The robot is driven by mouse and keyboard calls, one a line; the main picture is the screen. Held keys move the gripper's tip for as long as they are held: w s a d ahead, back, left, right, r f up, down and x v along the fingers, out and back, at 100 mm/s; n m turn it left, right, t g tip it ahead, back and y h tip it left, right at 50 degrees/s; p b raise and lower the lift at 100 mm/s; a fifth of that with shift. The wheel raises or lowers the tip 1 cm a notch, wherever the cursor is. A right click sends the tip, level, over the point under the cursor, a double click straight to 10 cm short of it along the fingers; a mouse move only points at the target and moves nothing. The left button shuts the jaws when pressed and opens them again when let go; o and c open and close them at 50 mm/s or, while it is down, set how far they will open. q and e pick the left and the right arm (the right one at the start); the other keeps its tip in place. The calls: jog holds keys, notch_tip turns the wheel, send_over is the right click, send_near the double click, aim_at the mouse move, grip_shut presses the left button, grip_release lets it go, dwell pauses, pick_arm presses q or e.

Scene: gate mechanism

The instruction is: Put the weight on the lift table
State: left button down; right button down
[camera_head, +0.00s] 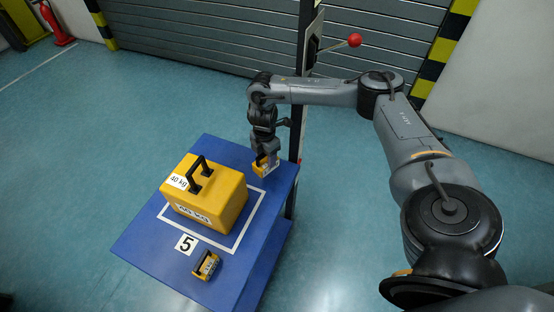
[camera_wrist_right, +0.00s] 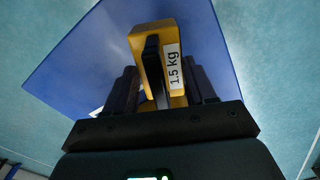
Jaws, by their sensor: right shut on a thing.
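My right gripper (camera_head: 266,153) is shut on a small yellow weight (camera_head: 264,168) at the far right corner of the blue lift table (camera_head: 150,243). In the right wrist view, the small weight (camera_wrist_right: 141,36) has a black handle and a "1.5 kg" label and sits between the fingers (camera_wrist_right: 163,88). The table's blue top (camera_wrist_right: 85,55) shows behind it. I cannot tell whether this weight touches the table. A large yellow weight (camera_head: 225,196), labelled 40 kg, stands on the table inside a white outline. My left gripper is not in view.
Another small yellow weight (camera_head: 206,264) with a black handle lies near the table's front edge, beside the "5" label (camera_head: 187,243). A dark post (camera_head: 303,80) and a lever with a red knob (camera_head: 354,40) stand behind the table. A grey shutter (camera_head: 190,35) closes the back.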

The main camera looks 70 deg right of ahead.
aim_at(260, 163)
jog(key=shift+w+d+f+b, duration=0.1)
jog(key=shift+w+f+b, duration=0.4)
jog(key=shift+f, duration=0.45)
jog(key=shift+w+f+b, duration=0.45)
jog(key=shift+w+f, duration=0.05)
jog(key=shift+f, duration=0.4)
jog(key=shift+w+d+f+b, duration=0.1)
jog(key=shift+w+f+b, duration=0.4)
jog(key=shift+f, duration=0.45)
jog(key=c, duration=0.8)
grip_release()
jog(key=shift+f, duration=0.2)
jog(key=o, duration=0.4)
jog(key=shift+r, duration=0.15)
